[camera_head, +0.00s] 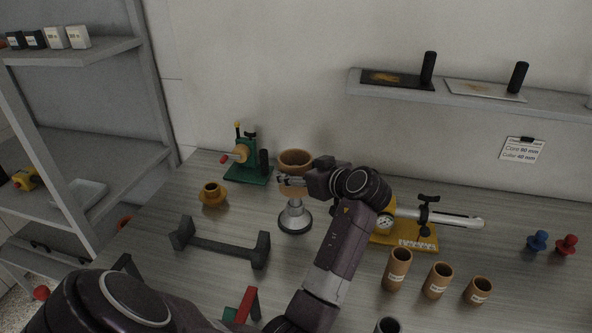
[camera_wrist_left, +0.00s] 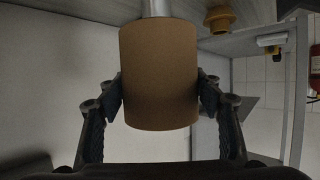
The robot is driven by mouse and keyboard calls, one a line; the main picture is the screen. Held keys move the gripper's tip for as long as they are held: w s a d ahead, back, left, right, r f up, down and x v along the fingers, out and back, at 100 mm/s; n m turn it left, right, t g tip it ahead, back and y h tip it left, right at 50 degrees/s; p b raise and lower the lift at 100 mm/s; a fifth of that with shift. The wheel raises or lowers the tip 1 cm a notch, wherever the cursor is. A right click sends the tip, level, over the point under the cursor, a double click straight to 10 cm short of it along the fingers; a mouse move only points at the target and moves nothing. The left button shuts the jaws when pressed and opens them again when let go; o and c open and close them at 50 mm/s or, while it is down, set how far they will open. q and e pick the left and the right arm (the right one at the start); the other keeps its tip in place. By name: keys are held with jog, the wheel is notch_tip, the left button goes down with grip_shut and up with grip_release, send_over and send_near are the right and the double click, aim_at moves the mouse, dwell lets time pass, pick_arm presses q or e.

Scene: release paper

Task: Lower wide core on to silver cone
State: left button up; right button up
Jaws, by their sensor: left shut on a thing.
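The wide core (camera_head: 295,156) is a brown cardboard tube with an open top, held roughly upright over the silver cone (camera_head: 294,217). The cone stands on a dark round base on the table. My left gripper (camera_head: 287,180) is shut on the core, one finger on each side; the core fills the space between the fingers (camera_wrist_left: 160,100) in the left wrist view. There, the core (camera_wrist_left: 160,65) hides part of a silver shaft (camera_wrist_left: 156,8) at its far end. I cannot tell whether the cone's tip is inside the core. My right gripper is not in view.
A yellow flanged collar (camera_head: 213,195) and a dark cradle (camera_head: 220,248) stand left of the cone. A green clamp device (camera_head: 247,160) is behind it. A yellow-based device (camera_head: 410,235) and several labelled tubes (camera_head: 437,281) are to the right. The wall shelf (camera_head: 455,97) is above.

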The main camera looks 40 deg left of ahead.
pick_arm(q)
jog(key=b, duration=0.3)
send_over(299, 200)
jog(key=a, duration=0.1)
jog(key=shift+w+a+f, duration=0.1)
jog(key=shift+a+f, duration=0.05)
jog(key=shift+f, duration=2)
jog(key=shift+f+b, duration=2.35)
jog(key=shift+f, duration=0.45)
jog(key=o, duration=1.3)
jog(key=shift+c, duration=0.2)
notch_tip(299, 200, up, 10)
